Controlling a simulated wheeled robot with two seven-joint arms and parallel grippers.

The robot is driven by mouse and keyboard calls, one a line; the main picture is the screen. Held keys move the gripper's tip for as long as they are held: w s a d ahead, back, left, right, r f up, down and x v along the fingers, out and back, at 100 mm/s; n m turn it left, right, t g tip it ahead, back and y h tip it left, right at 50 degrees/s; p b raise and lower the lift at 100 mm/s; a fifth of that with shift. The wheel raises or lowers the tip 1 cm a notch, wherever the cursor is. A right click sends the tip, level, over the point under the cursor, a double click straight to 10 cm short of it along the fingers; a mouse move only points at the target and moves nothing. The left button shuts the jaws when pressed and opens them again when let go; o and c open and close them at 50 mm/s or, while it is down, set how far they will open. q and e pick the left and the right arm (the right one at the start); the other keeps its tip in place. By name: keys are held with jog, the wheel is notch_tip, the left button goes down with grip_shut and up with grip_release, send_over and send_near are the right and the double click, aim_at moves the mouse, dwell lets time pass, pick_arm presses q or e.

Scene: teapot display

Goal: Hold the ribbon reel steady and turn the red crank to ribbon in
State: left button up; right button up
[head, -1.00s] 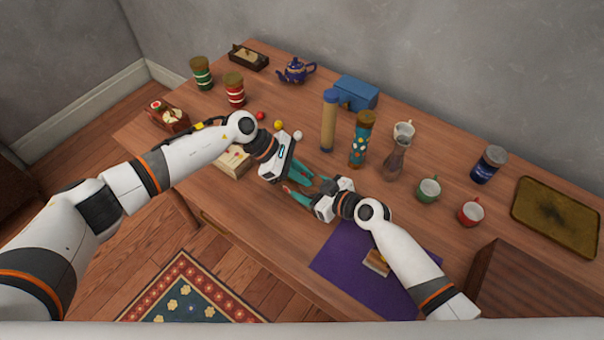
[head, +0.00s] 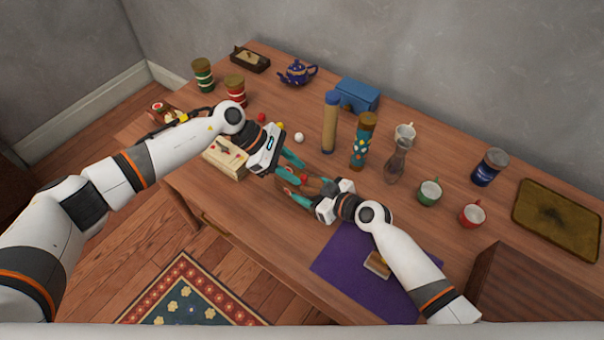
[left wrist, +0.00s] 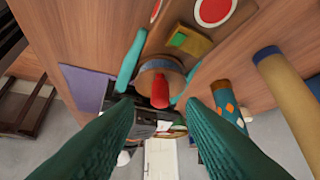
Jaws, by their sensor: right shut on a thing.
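The ribbon reel (left wrist: 150,66) is a round wooden piece with a blue band, and its red crank handle (left wrist: 160,92) points down the left wrist view. In the head view the reel (head: 314,186) is small and partly hidden between the grippers. My right gripper (head: 308,190) is shut on the reel, with one teal finger on each side. My left gripper (left wrist: 160,108) is open. In the left wrist view the red handle shows between its fingertips; whether they touch it I cannot tell. In the head view the left gripper (head: 288,172) is just up-left of the reel.
A patterned canister (head: 362,142) and a tan cylinder (head: 329,125) stand behind the reel. A pale wooden box (head: 226,168) lies beside my left wrist. A purple mat (head: 340,262) lies in front right. Small balls (head: 299,138) and a glass vase (head: 397,168) are nearby.

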pick_arm(q)
jog(key=v, duration=0.8)
jog(key=shift+r, duration=0.15)
jog(key=shift+a, duration=0.1)
pick_arm(e)
jog(key=o, duration=1.3)
